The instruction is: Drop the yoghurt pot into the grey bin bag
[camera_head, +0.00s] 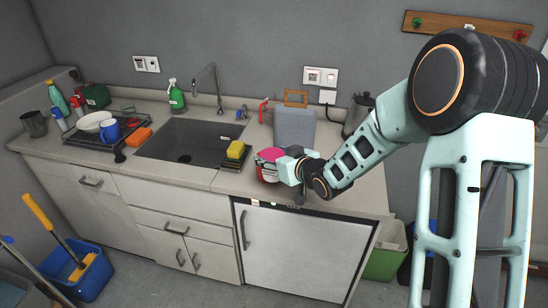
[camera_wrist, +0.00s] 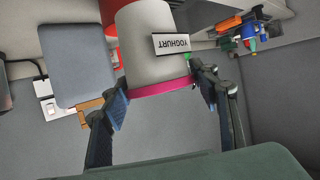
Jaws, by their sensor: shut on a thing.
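The yoghurt pot (camera_wrist: 155,45) is white with a "YOGHURT" label and a pink lid, and it appears upside down in the wrist view. In the head view its pink lid (camera_head: 270,154) shows above the counter, near the front edge. My gripper (camera_head: 283,168) is shut on the pot, with one finger on each side of it in the wrist view (camera_wrist: 160,88). I cannot make out the grey bin bag for certain. A green bin (camera_head: 383,262) with a pale upper part stands on the floor right of the counter, partly behind my arm.
A red item shows close behind the pot in the wrist view (camera_wrist: 108,12). A grey board (camera_head: 294,128) and a kettle (camera_head: 359,112) stand at the back of the counter (camera_head: 345,200). The sink (camera_head: 187,142) and a yellow sponge (camera_head: 236,149) are to the left.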

